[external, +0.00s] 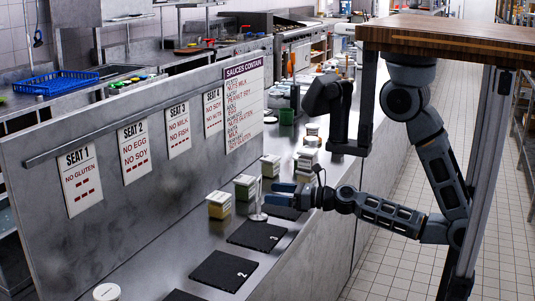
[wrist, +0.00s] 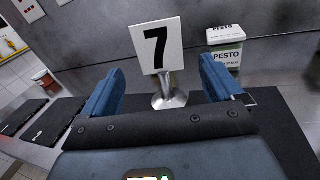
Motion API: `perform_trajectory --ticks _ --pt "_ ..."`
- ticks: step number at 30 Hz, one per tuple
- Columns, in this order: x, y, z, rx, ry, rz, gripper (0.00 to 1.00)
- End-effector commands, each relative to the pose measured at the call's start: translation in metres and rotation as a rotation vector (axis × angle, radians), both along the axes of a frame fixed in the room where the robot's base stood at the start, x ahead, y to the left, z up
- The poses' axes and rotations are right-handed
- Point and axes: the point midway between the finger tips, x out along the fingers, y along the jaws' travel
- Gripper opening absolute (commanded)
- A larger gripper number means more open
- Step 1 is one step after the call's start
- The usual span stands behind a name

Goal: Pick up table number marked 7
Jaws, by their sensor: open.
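The table number marked 7 (wrist: 157,47) is a white card with a black 7 on a round metal stand. In the wrist view it stands upright just ahead of my gripper (wrist: 172,82), in line with the gap between the blue fingers. The fingers are apart with nothing held between them. In the external view my gripper (external: 281,195) is low over the counter, beside the table number's metal base (external: 258,216). The card is seen nearly edge-on there and its number cannot be read.
A pesto tub (wrist: 225,50) stands behind and right of the card. More tubs line the counter, including one at the left (external: 219,206). Dark mats marked 2 (external: 222,271) and 3 (external: 257,236) lie nearby. The upright panel with seat signs (external: 78,180) borders the counter.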

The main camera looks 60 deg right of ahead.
Motion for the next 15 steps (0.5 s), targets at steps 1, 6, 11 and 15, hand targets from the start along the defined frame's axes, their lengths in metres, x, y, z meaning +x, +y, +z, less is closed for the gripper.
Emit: perform_trajectory --ticks 1,6,11,15 --pt "0.003 0.002 0.002 0.007 0.000 0.004 0.94" --pt "0.019 0.005 0.003 0.007 -0.001 0.004 0.94" --pt "0.031 0.008 0.001 0.005 0.000 0.004 0.94" --pt "0.049 0.011 0.001 0.004 -0.001 0.005 0.94"
